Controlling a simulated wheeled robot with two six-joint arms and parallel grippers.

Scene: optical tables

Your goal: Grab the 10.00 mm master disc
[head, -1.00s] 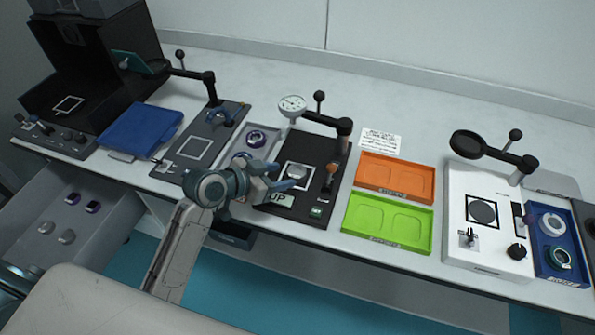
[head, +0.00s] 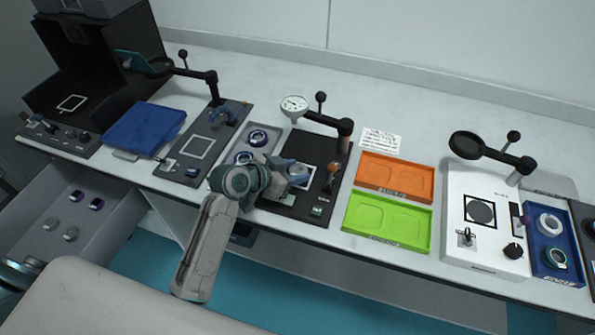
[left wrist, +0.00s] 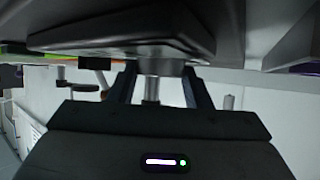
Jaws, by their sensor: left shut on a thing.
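A silvery disc (head: 298,170) sits at the white square of the black dial-gauge stand (head: 290,212), below the white dial gauge (head: 294,105). My left gripper (head: 297,175) is down at this stand, shut on the disc, with its fingers at the disc's sides. In the left wrist view a grey metal round piece (left wrist: 161,66) shows between the two dark fingers. The gripper hides part of the disc and of the stand. I cannot read any size marking on the disc. My right gripper is not in view.
The gauge's post (head: 344,145) rises behind. An open drawer (head: 105,235) with several small parts is at left.

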